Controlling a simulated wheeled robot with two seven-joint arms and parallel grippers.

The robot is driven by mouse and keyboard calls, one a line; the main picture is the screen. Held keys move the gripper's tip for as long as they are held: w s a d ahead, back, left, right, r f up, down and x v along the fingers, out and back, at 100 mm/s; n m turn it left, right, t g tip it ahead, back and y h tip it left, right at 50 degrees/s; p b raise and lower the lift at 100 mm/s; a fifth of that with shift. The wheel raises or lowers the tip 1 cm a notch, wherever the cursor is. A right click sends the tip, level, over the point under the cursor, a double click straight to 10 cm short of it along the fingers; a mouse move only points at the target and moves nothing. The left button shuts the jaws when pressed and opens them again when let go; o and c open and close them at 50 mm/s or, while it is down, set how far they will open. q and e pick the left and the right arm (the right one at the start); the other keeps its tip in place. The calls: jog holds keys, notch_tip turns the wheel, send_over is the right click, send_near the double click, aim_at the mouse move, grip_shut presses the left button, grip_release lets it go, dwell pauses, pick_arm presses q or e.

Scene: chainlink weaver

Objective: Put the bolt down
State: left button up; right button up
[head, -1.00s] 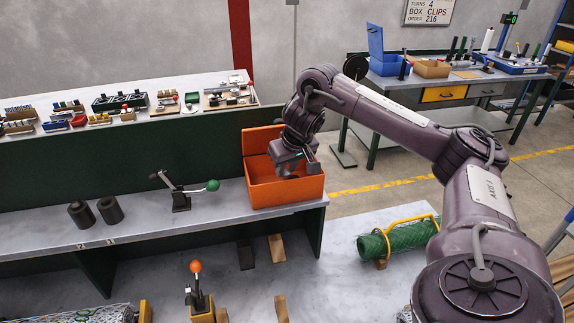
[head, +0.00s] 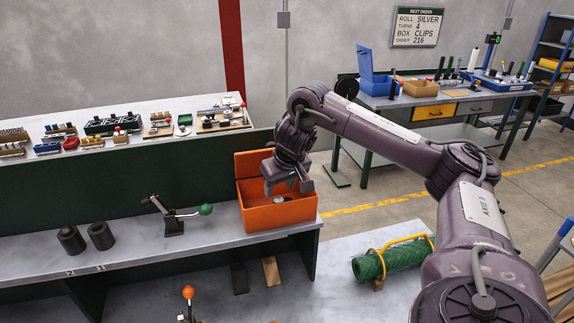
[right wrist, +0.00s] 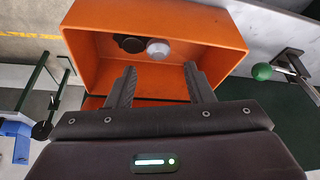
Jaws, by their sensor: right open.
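The orange box (head: 262,218) stands at the right end of the grey bench shelf with its lid raised at the back. My right gripper (head: 288,187) is above the box opening, jaws apart and empty. In the right wrist view its two dark fingers (right wrist: 160,78) point into the box (right wrist: 215,35). A pale round-headed piece (right wrist: 158,48) and a dark round piece (right wrist: 130,43) lie side by side inside, beyond the fingertips. The pale piece also shows in the head view (head: 279,199). I cannot tell which is the bolt. My left gripper is out of view.
A lever with a green knob (head: 205,209) stands left of the box, and two dark cylinders (head: 86,238) stand farther left. A green mesh roll (head: 392,259) with a yellow handle lies at lower right. The shelf between cylinders and lever is clear.

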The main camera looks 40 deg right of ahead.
jog(key=v, duration=1.1)
jog(key=shift+r, duration=0.2)
dwell(0.7)
jog(key=shift+s, duration=0.15)
jog(key=shift+f, duration=0.1)
dwell(0.4)
